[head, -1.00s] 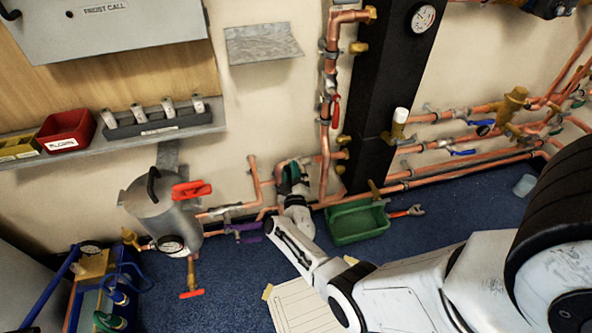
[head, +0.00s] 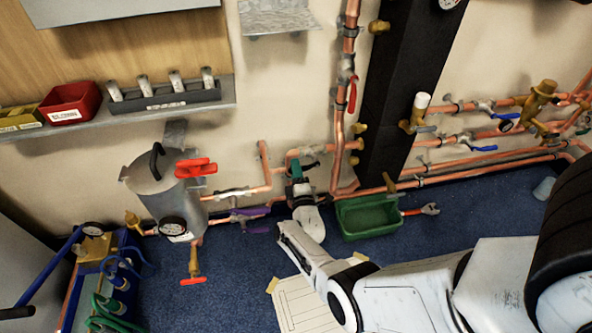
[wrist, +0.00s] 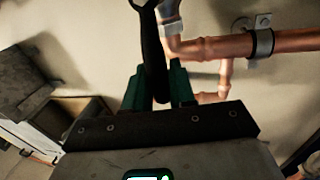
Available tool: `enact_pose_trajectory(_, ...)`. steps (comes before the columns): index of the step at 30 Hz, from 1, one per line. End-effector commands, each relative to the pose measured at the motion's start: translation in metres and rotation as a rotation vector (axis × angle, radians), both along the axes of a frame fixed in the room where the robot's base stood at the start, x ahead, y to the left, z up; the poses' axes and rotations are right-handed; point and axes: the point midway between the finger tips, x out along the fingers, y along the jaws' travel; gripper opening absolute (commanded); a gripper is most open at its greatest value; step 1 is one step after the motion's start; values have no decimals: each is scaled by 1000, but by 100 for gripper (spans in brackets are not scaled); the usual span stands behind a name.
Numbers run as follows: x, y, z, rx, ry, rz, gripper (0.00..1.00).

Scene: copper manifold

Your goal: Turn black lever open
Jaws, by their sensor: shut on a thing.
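The black lever (wrist: 152,55) shows in the wrist view, running down from a fitting by the copper pipe into the space between my two green fingertips. My gripper (wrist: 158,88) is shut on the lever, with one finger on each side of it. In the head view my gripper (head: 297,180) is at the low copper pipework, left of the black column. There the lever is too small and covered to make out clearly.
A steel tank (head: 168,203) with a red handle stands to the left. A purple-handled valve (head: 250,222) is close by my gripper's left. A green tray (head: 370,221) sits on the floor at right, and a red-handled valve (head: 352,93) is above.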

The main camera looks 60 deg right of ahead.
Motion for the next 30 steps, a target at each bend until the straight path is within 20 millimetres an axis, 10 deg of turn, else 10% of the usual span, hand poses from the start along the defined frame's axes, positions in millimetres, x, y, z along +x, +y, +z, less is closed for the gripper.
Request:
enact_pose_trajectory(19,0,1,-6,-28,43,2,0)
enact_pose_trajectory(20,0,1,-6,-28,43,2,27)
enact_pose_trajectory(30,0,0,-4,-28,38,1,43)
